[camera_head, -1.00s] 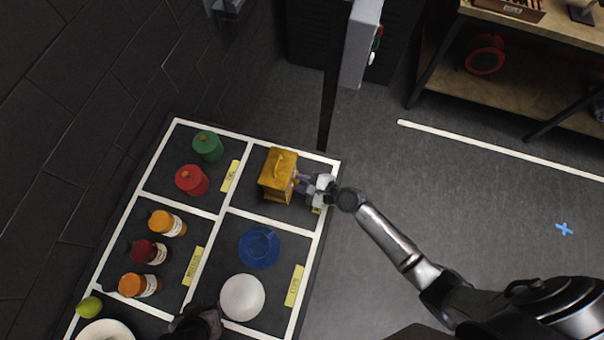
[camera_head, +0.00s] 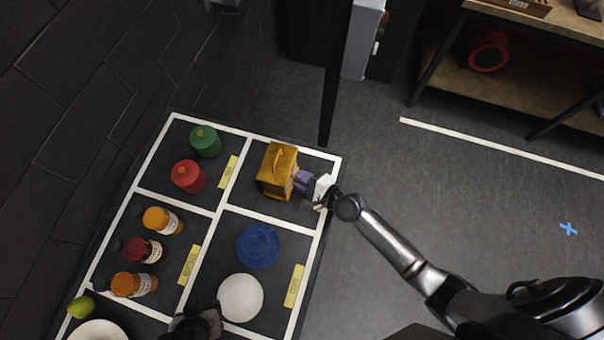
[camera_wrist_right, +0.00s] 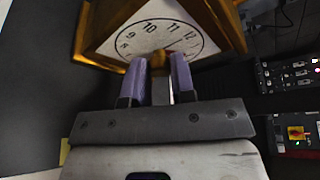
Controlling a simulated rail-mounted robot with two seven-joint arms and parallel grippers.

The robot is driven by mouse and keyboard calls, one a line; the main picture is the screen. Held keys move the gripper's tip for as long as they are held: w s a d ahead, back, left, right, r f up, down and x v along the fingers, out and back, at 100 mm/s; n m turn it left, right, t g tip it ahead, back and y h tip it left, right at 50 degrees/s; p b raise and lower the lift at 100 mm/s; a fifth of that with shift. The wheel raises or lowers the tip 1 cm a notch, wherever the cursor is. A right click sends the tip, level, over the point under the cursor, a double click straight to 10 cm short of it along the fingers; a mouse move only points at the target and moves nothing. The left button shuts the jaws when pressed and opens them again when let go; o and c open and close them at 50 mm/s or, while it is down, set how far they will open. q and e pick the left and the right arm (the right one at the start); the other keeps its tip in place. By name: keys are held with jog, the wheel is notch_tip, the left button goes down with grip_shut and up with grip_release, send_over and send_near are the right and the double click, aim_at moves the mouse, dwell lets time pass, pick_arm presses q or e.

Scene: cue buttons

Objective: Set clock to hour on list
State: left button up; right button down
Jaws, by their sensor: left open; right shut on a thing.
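The clock (camera_head: 277,172) is a yellow-orange box with a handle on top, standing in the upper right compartment of the divided board. Its white face (camera_wrist_right: 150,38) shows in the right wrist view, with 9, 10, 11 and 12 readable; the lower part is hidden. My right gripper (camera_head: 300,180) is at the clock's face side. Its purple fingers (camera_wrist_right: 160,76) are closed around a small gold part at the middle of the face, mostly hidden. My left gripper (camera_head: 195,322) is dark, open and partly cut off at the bottom edge. I cannot make out a list.
Red (camera_head: 188,176) and green (camera_head: 205,141) canisters stand left of the clock. Several bottles (camera_head: 145,250), a blue plate (camera_head: 258,246) and a white plate (camera_head: 240,297) sit nearer. A grey box on a dark post (camera_head: 362,40) stands behind.

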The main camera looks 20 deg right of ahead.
jog(key=c, duration=1.2)
grip_release()
jog(key=shift+o, duration=1.2)
jog(key=shift+s, duration=0.1)
jog(key=v, duration=1.3)
jog(key=shift+s+d, duration=0.25)
jog(key=shift+r, duration=0.1)
